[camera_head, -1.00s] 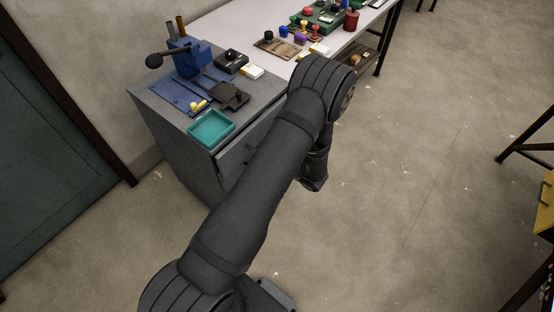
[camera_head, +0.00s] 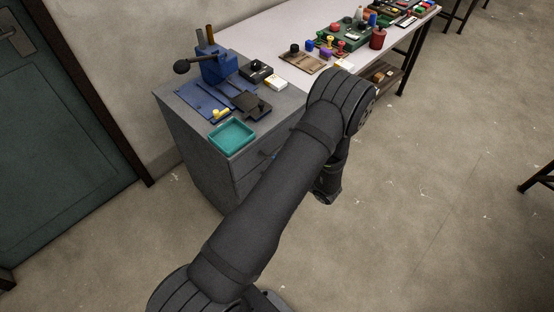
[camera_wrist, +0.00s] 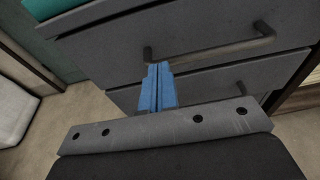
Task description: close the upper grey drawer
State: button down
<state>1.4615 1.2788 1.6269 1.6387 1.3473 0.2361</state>
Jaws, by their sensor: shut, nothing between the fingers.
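The grey cabinet's upper drawer (camera_wrist: 195,28) fills the top of the wrist view, with a dark bar handle (camera_wrist: 215,48) across its front. My gripper (camera_wrist: 158,66) is shut and empty. Its blue fingers are at the drawer front, by the handle's left end; whether they touch it I cannot tell. In the head view, the upper drawer (camera_head: 249,178) is partly behind my arm and looks nearly flush with the cabinet. Any small gap is hard to judge.
A lower drawer (camera_wrist: 205,84) with its own handle (camera_wrist: 241,88) lies below. A teal tray (camera_head: 232,137) and a blue press-like tool (camera_head: 216,66) stand on the cabinet. A long workbench (camera_head: 290,38) adjoins it. Bare floor (camera_head: 420,190) lies to the right.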

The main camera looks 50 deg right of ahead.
jog(key=v, duration=1.3)
jog(key=shift+f, duration=0.2)
jog(key=shift+w, duration=0.1)
jog(key=x, duration=1.3)
jog(key=shift+w, duration=0.4)
jog(key=v, duration=1.2)
jog(key=shift+s, duration=0.3)
jog(key=x, duration=1.2)
jog(key=shift+w, duration=0.3)
dwell(0.7)
jog(key=shift+a, duration=0.1)
dwell(0.9)
